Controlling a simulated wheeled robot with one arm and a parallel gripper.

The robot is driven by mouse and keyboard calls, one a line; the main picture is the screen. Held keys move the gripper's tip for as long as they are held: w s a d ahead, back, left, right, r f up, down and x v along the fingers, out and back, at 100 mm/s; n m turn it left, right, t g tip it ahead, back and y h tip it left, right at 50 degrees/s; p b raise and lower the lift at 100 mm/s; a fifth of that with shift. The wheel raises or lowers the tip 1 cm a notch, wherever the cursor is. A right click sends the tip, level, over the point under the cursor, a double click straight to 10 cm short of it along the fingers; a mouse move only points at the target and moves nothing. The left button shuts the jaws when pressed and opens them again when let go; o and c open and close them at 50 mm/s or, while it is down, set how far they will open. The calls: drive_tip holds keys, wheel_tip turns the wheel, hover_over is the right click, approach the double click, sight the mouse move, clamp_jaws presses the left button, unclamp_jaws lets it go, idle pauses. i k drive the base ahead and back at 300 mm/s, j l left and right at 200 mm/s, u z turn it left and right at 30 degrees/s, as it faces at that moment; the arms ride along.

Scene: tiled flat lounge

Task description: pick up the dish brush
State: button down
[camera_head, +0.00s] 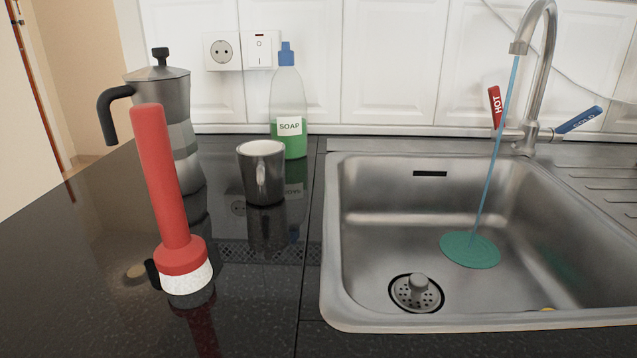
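The dish brush (171,205) appears to be the red-handled thing with a short white band of bristles at its base. It stands nearly upright, handle up, on the dark counter (75,300) at the left, leaning slightly left. It overlaps the moka pot in the picture. A small black piece shows beside its base on the left; I cannot tell what it belongs to. My gripper is not in view.
Behind the brush are a grey moka pot (181,130), a dark mug (258,175) and a soap bottle (288,105). A steel sink (375,185) fills the right, with a tap (545,50) and a teal disc (470,250). The counter left of the brush is mostly clear.

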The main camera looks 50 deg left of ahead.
sight(183, 265)
drive_tip(key=k+u, duration=0.15)
drive_tip(key=u, duration=2.45)
drive_tip(key=j, duration=0.15)
